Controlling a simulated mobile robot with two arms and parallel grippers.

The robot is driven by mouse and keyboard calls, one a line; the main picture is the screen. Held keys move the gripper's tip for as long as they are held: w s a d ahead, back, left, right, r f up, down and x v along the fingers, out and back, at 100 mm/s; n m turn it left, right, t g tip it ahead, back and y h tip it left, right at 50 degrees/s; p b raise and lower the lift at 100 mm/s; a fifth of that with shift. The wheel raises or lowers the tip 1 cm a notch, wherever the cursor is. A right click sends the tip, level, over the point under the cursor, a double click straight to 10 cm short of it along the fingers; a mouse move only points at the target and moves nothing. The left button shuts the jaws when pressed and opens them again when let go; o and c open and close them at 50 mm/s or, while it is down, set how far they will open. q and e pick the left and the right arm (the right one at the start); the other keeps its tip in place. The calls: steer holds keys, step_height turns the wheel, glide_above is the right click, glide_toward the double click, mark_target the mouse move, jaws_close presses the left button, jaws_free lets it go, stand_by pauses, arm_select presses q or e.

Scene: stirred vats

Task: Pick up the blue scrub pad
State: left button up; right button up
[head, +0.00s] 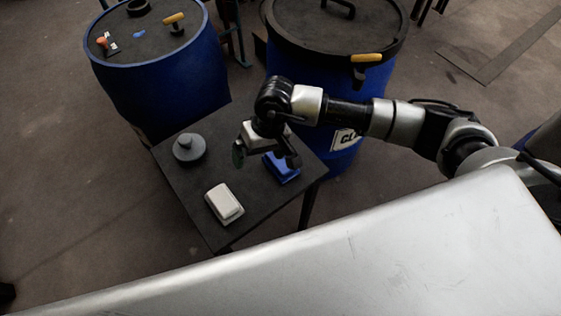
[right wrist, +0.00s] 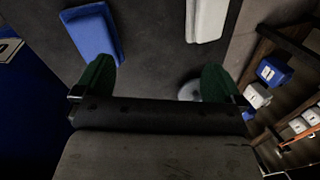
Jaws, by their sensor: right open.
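The blue scrub pad (head: 283,172) lies on a small dark table (head: 224,228), near its right edge and partly hidden behind my right gripper (head: 266,156). In the right wrist view the blue pad (right wrist: 94,34) shows at the upper left, beyond the left fingertip and outside the gap between the fingers. My right gripper (right wrist: 157,80) is open and empty, with green fingertips spread wide above the table. I cannot tell its exact height. My left gripper is not in view.
A white pad (head: 222,203) lies at the table's front. A grey round lidded object (head: 189,148) stands at its left. Two blue vats (head: 160,80) (head: 345,165) stand behind and to the right; the left one's lid carries small items. Shelving (right wrist: 285,90) shows in the right wrist view.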

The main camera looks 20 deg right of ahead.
steer(key=d+h, duration=0.1)
steer(key=w+d+n+h, duration=0.1)
steer(key=d, duration=0.1)
steer(key=w+d, duration=0.1)
steer(key=shift+d+n+t+h, duration=0.3)
steer(key=shift+d+t+h, duration=0.1)
glide_above(282, 162)
steer(key=f, duration=0.4)
steer(key=shift+w+a+f, duration=0.3)
steer(key=shift+w, duration=0.05)
steer(key=f, duration=0.1)
steer(key=f+p, duration=0.1)
steer(key=f, duration=0.1)
steer(key=f+p, duration=0.1)
steer(key=f, duration=0.1)
steer(key=shift+s+d+f, duration=0.2)
steer(key=shift+d+f, duration=0.05)
steer(key=shift+d, duration=0.1)
steer(key=shift+f, duration=0.3)
steer(key=shift+c, duration=0.5)
steer(key=c, duration=0.9)
